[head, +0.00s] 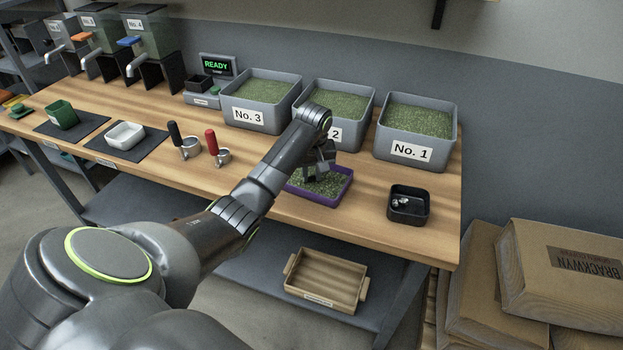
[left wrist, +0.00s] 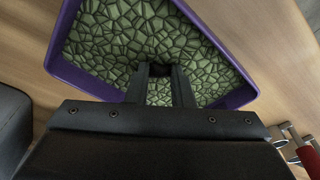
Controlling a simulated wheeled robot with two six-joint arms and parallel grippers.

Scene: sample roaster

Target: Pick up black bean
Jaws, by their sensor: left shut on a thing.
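The purple tray (head: 334,203) is full of green beans and sits near the front edge of the wooden bench; it also shows in the left wrist view (left wrist: 82,80). My left gripper (head: 313,179) points down at the beans in this tray. In the left wrist view its two fingers (left wrist: 160,70) are close together over the beans, shut on a small dark thing, the black bean (left wrist: 160,69), mostly hidden between the fingertips. A small black square tray (head: 408,215) with a few pale bits in it stands to the right. My right gripper is not in view.
Grey bins No. 3 (head: 248,116), No. 2 (head: 334,133) and No. 1 (head: 411,152) stand behind the purple tray. A red-handled portafilter (head: 221,157) and a black-handled one (head: 186,150) lie to the left. Bare wood lies between the purple and black trays.

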